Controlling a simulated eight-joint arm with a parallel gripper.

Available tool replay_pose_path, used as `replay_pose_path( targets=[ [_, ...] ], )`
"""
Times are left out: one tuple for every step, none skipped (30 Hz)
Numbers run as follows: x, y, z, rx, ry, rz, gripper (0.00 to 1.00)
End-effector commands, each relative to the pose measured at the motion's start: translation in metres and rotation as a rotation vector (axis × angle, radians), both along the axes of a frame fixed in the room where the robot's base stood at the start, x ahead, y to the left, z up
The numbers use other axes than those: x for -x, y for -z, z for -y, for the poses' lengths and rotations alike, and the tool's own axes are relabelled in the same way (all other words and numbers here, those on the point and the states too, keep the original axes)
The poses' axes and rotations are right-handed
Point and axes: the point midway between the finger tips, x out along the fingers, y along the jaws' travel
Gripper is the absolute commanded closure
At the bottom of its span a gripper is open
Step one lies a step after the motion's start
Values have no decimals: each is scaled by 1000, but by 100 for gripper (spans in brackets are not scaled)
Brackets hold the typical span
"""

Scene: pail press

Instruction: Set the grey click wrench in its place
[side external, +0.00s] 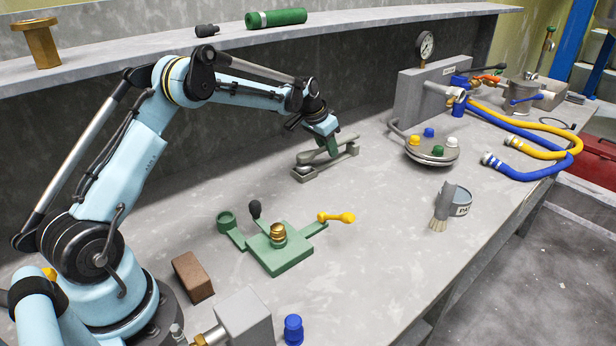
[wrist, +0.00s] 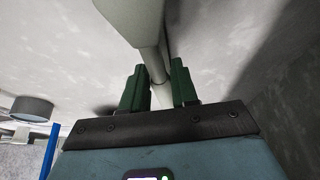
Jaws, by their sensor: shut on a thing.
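The grey click wrench (side external: 313,157) is in my gripper (side external: 333,147) towards the back of the bench. In the wrist view its grey shaft (wrist: 150,58) runs between the green fingertips of my gripper (wrist: 158,85). The fingers are shut on the shaft. A grey rest (side external: 325,169) with raised ends lies on the bench directly below the wrench. The wrench lies along it; whether it touches or hovers just above I cannot tell. The fingers hide part of the wrench.
A green fixture (side external: 285,252) with a yellow handle and a brown block (side external: 193,277) stand nearer. The bench between is clear.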

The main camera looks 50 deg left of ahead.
Motion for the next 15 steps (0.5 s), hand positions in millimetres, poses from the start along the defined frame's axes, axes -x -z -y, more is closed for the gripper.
replay_pose_path(
  targets=[
    [0, 1, 0, 0, 0, 1, 100],
    [0, 2, 0, 0, 0, 1, 100],
    [0, 3, 0, 0, 0, 1, 100],
    [0, 4, 0, 0, 0, 1, 100],
    [0, 5, 0, 0, 0, 1, 100],
    [0, 6, 0, 0, 0, 1, 100],
    [0, 6, 0, 0, 0, 1, 100],
    [0, 7, 0, 0, 0, 1, 100],
    [0, 8, 0, 0, 0, 1, 100],
    [0, 9, 0, 0, 0, 1, 100],
    [0, 10, 0, 0, 0, 1, 100],
    [0, 11, 0, 0, 0, 1, 100],
    [0, 12, 0, 0, 0, 1, 100],
    [0, 12, 0, 0, 0, 1, 100],
    [0, 12, 0, 0, 0, 1, 100]
  ],
)
